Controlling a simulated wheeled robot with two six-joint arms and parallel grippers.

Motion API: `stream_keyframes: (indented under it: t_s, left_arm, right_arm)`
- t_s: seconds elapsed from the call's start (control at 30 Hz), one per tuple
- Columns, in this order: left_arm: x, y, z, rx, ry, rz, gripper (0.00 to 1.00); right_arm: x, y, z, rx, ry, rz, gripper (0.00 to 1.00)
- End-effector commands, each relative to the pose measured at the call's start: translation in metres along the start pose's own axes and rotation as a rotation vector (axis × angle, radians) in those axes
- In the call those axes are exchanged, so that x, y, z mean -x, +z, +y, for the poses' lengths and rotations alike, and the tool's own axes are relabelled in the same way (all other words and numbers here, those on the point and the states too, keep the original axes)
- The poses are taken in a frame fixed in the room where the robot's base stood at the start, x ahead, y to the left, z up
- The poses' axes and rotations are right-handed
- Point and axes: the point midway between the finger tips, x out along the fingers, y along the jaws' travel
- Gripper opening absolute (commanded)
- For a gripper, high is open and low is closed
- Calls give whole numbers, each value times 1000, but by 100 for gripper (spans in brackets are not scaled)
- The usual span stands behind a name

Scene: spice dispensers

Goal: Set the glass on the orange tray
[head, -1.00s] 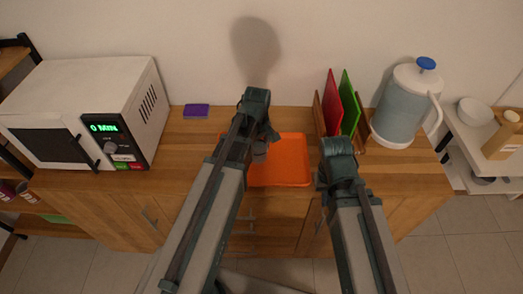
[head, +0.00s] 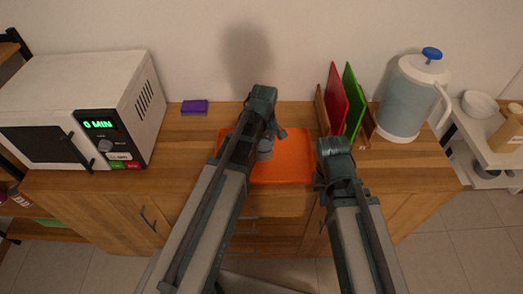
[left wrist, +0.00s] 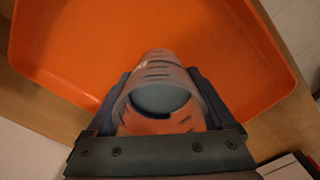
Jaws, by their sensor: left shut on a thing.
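The orange tray (head: 295,165) lies flat on the wooden counter and fills much of the left wrist view (left wrist: 215,45). The glass, clear and grey-blue, shows below my left gripper (head: 270,139) in the head view (head: 264,152). In the left wrist view the glass (left wrist: 160,97) sits between the two fingers of my left gripper (left wrist: 160,90), which is shut on it. The glass is over the tray; whether its base touches the tray I cannot tell. My right gripper (head: 320,181) is near the tray's right front corner, and its jaws are not clear.
A white microwave (head: 75,110) stands on the left, with a purple sponge-like block (head: 194,107) beside it. Red (head: 335,97) and green (head: 352,100) boards stand in a rack right of the tray. A water jug (head: 406,98) stands further right.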

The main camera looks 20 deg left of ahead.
Motion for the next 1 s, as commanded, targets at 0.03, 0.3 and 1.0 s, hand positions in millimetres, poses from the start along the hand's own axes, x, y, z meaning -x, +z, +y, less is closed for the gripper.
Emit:
stream_keyframes:
  t_s: [0.03, 0.3, 1.0]
  left_arm:
    - [1, 0, 0, 0, 0, 0, 0]
    - [-2, 0, 0, 0, 0, 0, 0]
    - [19, 0, 0, 0, 0, 0, 100]
  right_arm:
    - [1, 0, 0, 0, 0, 0, 0]
    - [-2, 0, 0, 0, 0, 0, 0]
    - [19, 1, 2, 0, 0, 0, 0]
